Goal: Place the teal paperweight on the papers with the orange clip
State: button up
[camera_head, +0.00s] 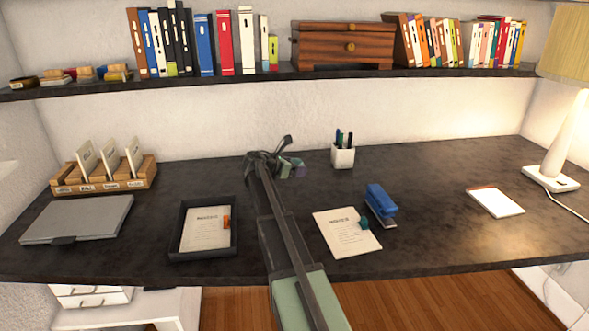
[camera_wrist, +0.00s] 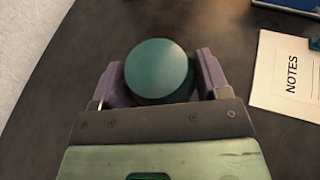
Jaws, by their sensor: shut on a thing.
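My gripper (camera_wrist: 160,76) is shut on the teal paperweight (camera_wrist: 159,68), a round, smooth piece between the two purple fingers. In the head view my gripper (camera_head: 291,168) is above the middle of the desk, and the paperweight shows only as a small teal patch there. The papers with the orange clip (camera_head: 200,232) lie in a black tray (camera_head: 176,253) at left of my arm. The orange clip (camera_head: 227,222) is on their right edge. These papers are not in the wrist view.
Other papers (camera_head: 340,236) with a teal clip (camera_head: 364,222) lie right of my arm, beside a blue stapler (camera_head: 381,204). A pen cup (camera_head: 343,156) stands behind. A grey laptop (camera_head: 78,219) and wooden card holder (camera_head: 105,178) are at left. A shelf (camera_head: 290,74) runs above.

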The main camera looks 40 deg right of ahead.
aim_at(294, 161)
notch_tip(294, 161, up, 11)
jog(key=p, duration=0.8)
jog(key=shift+a+f, duration=0.1)
